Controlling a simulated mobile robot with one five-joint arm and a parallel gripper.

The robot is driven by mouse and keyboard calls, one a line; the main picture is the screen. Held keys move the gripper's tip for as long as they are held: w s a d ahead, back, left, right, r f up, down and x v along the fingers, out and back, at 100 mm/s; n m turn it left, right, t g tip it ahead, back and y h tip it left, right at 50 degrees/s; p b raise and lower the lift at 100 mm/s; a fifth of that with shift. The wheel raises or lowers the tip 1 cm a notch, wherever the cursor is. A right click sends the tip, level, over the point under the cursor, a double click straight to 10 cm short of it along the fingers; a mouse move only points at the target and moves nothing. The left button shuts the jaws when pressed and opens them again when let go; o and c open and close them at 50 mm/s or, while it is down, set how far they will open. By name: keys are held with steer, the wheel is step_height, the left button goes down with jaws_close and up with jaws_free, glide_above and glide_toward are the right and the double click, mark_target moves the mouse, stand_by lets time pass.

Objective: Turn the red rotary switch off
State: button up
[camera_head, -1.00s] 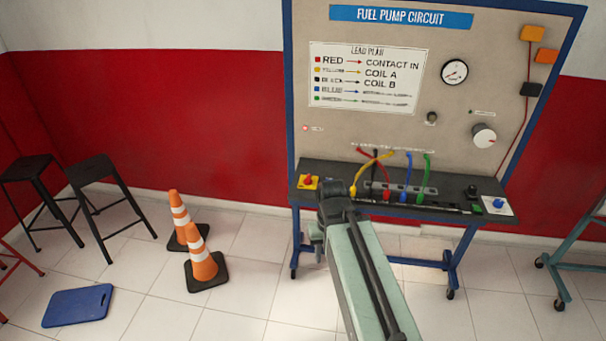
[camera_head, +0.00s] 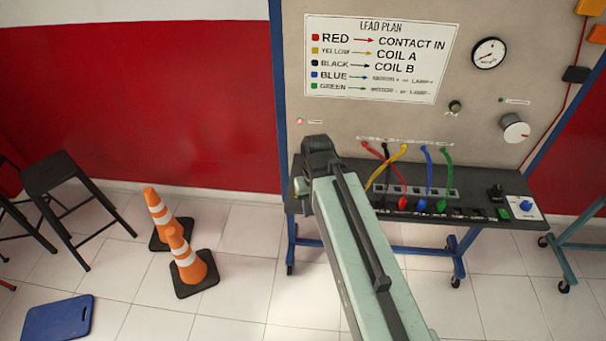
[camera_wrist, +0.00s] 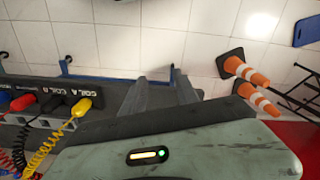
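The red rotary switch does not show in either current view. In the head view, the end of my arm covers the left end of the dark shelf (camera_head: 470,210) where it sat earlier. My gripper (camera_wrist: 162,90) shows in the wrist view as two grey fingers with a gap between them. It is open and nothing shows between the fingers. Floor tiles and part of the shelf edge lie behind it. Whether it touches the switch cannot be seen.
Lead plugs stand along the shelf, including a yellow plug (camera_wrist: 85,105) and a red plug (camera_wrist: 22,102) left of my gripper. A blue knob (camera_head: 526,205) is at the shelf's right end. Orange cones (camera_head: 186,258) and a black stool (camera_head: 62,175) stand at left.

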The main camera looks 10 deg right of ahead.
steer(key=w+r+m+p, duration=0.1)
steer(key=w, duration=0.4)
steer(key=w+r+m+p, duration=0.1)
steer(key=w+r+p, duration=0.1)
steer(key=w, duration=0.3)
steer(key=w+d+r+m+p, duration=0.1)
steer(key=w, duration=0.4)
steer(key=shift+r+m, duration=0.3)
step_height(320, 180, down, 8)
steer(key=b, duration=0.7)
steer(key=shift+s+f+b, duration=0.1)
steer(key=shift+b, duration=0.25)
